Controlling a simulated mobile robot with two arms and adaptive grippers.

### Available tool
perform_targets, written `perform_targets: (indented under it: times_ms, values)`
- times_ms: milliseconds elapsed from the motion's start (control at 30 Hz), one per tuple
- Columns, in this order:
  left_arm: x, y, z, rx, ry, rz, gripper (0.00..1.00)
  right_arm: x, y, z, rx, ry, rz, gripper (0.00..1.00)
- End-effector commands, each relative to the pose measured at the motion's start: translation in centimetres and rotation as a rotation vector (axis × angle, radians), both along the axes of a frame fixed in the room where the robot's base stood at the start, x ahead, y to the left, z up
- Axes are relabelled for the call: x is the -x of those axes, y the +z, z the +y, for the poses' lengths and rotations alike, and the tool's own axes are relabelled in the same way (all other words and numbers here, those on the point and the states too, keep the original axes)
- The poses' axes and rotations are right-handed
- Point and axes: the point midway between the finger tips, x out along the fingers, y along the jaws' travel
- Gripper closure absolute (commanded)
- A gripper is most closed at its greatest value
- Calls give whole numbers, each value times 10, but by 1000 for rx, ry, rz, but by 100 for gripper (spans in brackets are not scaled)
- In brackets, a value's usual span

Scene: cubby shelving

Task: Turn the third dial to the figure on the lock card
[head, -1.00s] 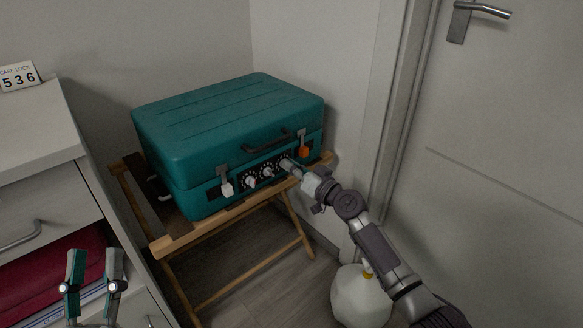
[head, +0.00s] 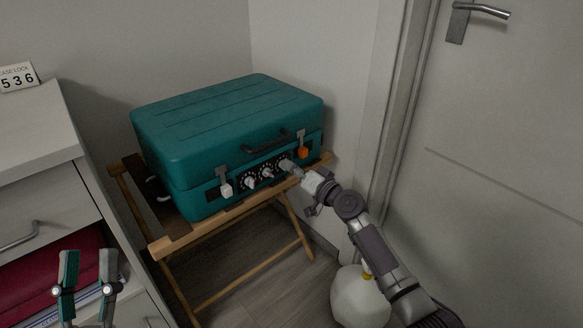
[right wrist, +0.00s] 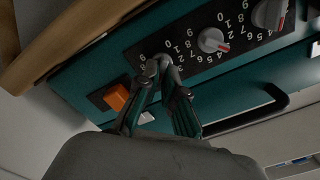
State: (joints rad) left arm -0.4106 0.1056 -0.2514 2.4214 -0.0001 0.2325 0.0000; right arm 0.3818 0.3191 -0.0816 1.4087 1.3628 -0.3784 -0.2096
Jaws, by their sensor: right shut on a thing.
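The lock card (head: 17,77) stands on the cabinet top at the far left of the head view and reads 5 3 6. The teal case (head: 230,130) lies closed on a wooden stand. Its front lock plate has a row of dials; two pale ones, a left dial (head: 250,183) and a middle dial (head: 267,174), show in the head view. My right gripper (head: 290,166) is shut on the third dial (right wrist: 161,62), at the row's right end in the head view. The fingers hide most of that dial and its pointer. My left gripper (head: 84,290) is open and empty at the lower left.
The wooden stand (head: 175,243) bears the case. A cabinet with an open drawer is at left, a door (head: 510,130) at right.

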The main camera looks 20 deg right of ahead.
Motion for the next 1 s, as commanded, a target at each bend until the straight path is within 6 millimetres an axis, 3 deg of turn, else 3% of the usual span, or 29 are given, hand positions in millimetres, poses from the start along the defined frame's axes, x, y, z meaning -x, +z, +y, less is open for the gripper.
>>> perform_targets:
  times_ms: [67, 100, 233, 533, 667, 1000]
  values:
    - [0, 0, 0, 0, 0, 0, 60, 0, -1, -1, 1, -1, 0, 100]
    - [0, 0, 0, 0, 0, 0, 60, 0, -1, -1, 1, -1, 0, 90]
    - [0, 0, 0, 0, 0, 1, 60, 0, -1, -1, 1, -1, 0, 68]
    - [0, -1, -1, 1, -2, 4, 60, 1, 0, -1, 2, -1, 0, 68]
    - [0, -1, 0, 0, -1, 4, 60, 10, -1, -4, 3, -1, 0, 68]
    - [0, -1, 0, 0, -1, 4, 60, 75, -2, -27, 5, 0, 3, 68]
